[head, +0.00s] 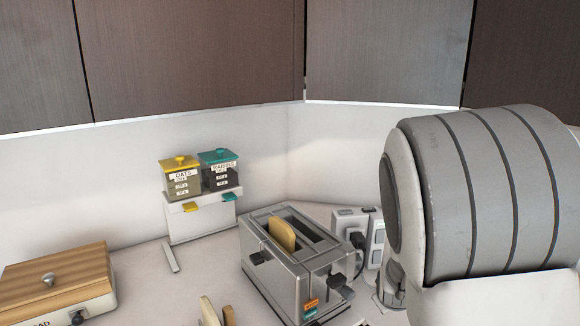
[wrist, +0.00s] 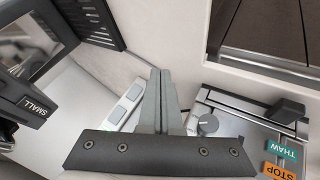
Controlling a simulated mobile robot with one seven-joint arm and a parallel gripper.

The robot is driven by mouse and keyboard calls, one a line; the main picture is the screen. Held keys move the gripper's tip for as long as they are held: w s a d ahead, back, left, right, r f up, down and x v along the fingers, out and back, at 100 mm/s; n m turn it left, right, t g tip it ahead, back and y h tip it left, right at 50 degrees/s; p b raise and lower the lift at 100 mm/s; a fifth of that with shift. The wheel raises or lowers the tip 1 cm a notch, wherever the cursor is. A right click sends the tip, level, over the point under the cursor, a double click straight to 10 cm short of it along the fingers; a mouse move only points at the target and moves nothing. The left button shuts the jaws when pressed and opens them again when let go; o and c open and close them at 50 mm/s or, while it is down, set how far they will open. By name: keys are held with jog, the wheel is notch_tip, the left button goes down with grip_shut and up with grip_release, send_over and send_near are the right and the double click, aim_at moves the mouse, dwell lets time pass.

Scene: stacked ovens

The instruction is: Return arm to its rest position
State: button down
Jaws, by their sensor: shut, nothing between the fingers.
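My gripper (wrist: 160,78) shows in the wrist view with its two fingers together, shut and empty. It is over the counter, between the toaster and a dark-fronted appliance. In the head view a large grey-and-white part of my arm (head: 480,195) fills the right side, and my gripper is not visible there. The metal toaster (head: 298,262) has a slice of bread (head: 282,234) in one slot. Its side with the knob and the THAW and STOP buttons shows in the wrist view (wrist: 245,128), right of the fingers.
A power outlet block (head: 358,232) stands behind the toaster and shows left of the fingers (wrist: 125,103). An oats and raisins dispenser (head: 202,182) stands left of the toaster. A wooden-lidded bread box (head: 58,278) is at far left. Cabinets (head: 190,50) hang above. A dark-windowed appliance (wrist: 35,40) is close left.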

jog(key=s+a+r+m+g+y+p, duration=0.1)
jog(key=s+a+r, duration=0.3)
jog(key=s+r, duration=0.4)
jog(key=s+a+r+m+y, duration=0.2)
jog(key=s+r, duration=0.7)
jog(key=s, duration=0.7)
jog(key=a+m, duration=0.1)
jog(key=a, duration=0.1)
jog(key=shift+a+r+m+g+p, duration=0.3)
jog(key=shift+a+m+g+p, duration=0.05)
jog(key=shift+m+g, duration=0.05)
